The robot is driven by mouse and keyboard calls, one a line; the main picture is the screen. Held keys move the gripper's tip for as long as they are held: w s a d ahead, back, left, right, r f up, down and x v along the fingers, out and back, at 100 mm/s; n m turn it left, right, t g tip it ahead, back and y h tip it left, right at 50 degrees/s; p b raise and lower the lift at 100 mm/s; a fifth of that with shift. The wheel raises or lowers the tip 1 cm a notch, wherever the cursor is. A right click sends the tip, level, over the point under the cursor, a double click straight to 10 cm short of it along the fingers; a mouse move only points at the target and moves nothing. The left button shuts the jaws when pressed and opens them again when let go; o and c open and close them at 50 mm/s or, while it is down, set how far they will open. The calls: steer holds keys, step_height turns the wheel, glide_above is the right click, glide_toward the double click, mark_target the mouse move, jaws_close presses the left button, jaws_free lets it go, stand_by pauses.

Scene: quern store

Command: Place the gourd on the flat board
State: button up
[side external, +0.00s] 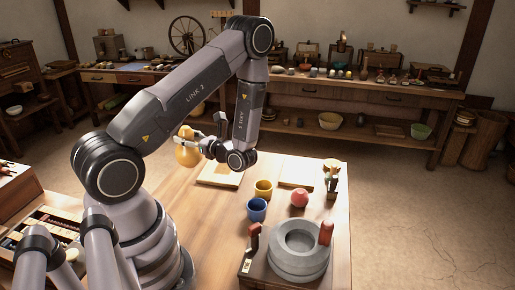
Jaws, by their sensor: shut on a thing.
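The yellow gourd (187,156) is in my gripper (198,142), at the left end of my forearm. My gripper is shut on it, and the gourd looks raised above the table. A flat, pale wooden board (217,176) lies on the table just right of and below the gourd in the picture; my wrist hides part of its far side. A second pale, flat piece (297,173) lies farther right on the table. I cannot tell from this view exactly how high the gourd is or whether it is over the first board.
A yellow cup (263,189), a blue cup (257,210) and a red round thing (299,198) stand right of the board. A grey stone quern (299,250) with a red handle is at the front. A small metal-and-wood thing (332,183) stands at the right edge.

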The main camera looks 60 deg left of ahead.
steer(key=w+d+r, duration=0.1)
steer(key=w+r, duration=0.2)
steer(key=w, duration=0.2)
steer(key=shift+m+t, duration=0.3)
steer(key=shift+t, duration=0.1)
steer(key=shift+w+a+f, duration=1.5)
steer(key=shift+w+f, duration=0.1)
steer(key=shift+f, duration=0.6)
steer(key=shift+w+a+f, duration=1.45)
steer(key=shift+w+f, duration=0.2)
steer(key=shift+f, duration=0.5)
steer(key=shift+w+a+f, duration=1.5)
steer(key=shift+w+f, duration=0.1)
steer(key=shift+f, duration=0.6)
steer(key=shift+f, duration=0.15)
steer(key=o, duration=1.2)
